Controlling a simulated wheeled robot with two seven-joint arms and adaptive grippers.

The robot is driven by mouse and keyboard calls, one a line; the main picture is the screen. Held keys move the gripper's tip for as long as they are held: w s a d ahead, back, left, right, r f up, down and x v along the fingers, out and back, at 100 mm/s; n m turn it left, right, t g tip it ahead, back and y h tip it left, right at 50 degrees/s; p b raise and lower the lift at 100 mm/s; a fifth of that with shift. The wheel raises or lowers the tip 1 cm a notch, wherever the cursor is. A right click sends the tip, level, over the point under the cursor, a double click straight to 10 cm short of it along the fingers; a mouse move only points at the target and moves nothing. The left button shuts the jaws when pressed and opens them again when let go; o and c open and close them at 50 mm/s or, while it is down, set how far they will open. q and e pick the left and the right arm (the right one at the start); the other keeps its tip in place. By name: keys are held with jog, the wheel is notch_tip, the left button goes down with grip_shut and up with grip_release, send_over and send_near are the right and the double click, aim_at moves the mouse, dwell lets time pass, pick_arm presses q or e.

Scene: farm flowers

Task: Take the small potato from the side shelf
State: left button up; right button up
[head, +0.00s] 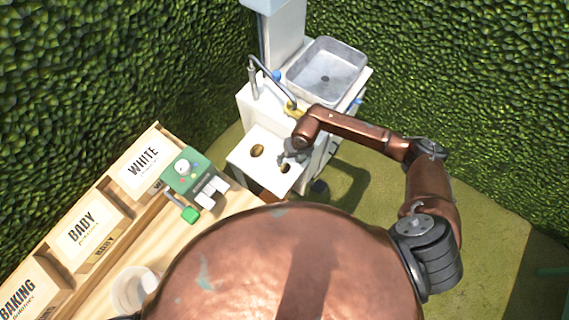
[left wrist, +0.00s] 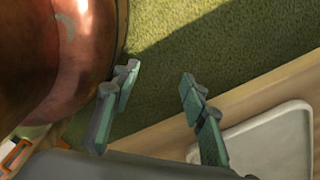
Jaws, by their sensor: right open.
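The side shelf (head: 240,163) is a white ledge on the front of a sink cart. A larger brown potato (head: 257,150) lies toward its back left. The small potato (head: 285,168) lies nearer its right edge. My right gripper (head: 290,157) is open over the shelf, close by the small potato and partly overlapping it in the picture. I cannot tell whether they touch. My left gripper (left wrist: 158,80) shows only in the left wrist view. Its green-grey fingers are wide apart with nothing between them, over green floor.
A metal sink (head: 325,75) with a tap stands behind the shelf. A yellow object (head: 293,108) lies near the tap. Labelled wooden crates (head: 82,230), a green scale (head: 190,175) and a white container (head: 130,290) are at left. A pale tray (left wrist: 270,145) shows in the left wrist view.

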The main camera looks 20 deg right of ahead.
aim_at(286, 167)
jog(key=shift+s+a+f, duration=0.35)
jog(key=shift+s+a, duration=0.15)
jog(key=shift+s, duration=0.05)
jog(key=f, duration=0.1)
jog(key=w+f, duration=0.1)
jog(key=f, duration=0.1)
jog(key=shift+w+a+f+b, duration=0.15)
jog(key=shift+a+f+b, duration=0.15)
jog(key=shift+a+f, duration=0.1)
jog(key=shift+f, duration=0.3)
jog(key=shift+r, duration=0.1)
jog(key=shift+c, duration=1.7)
jog(key=c, duration=0.5)
jog(key=shift+c, duration=0.7)
pick_arm(q)
jog(key=s, duration=0.1)
jog(key=s+f, duration=0.1)
jog(key=s, duration=0.1)
jog(key=shift+a, duration=0.2)
pick_arm(e)
jog(key=shift+c, duration=1.1)
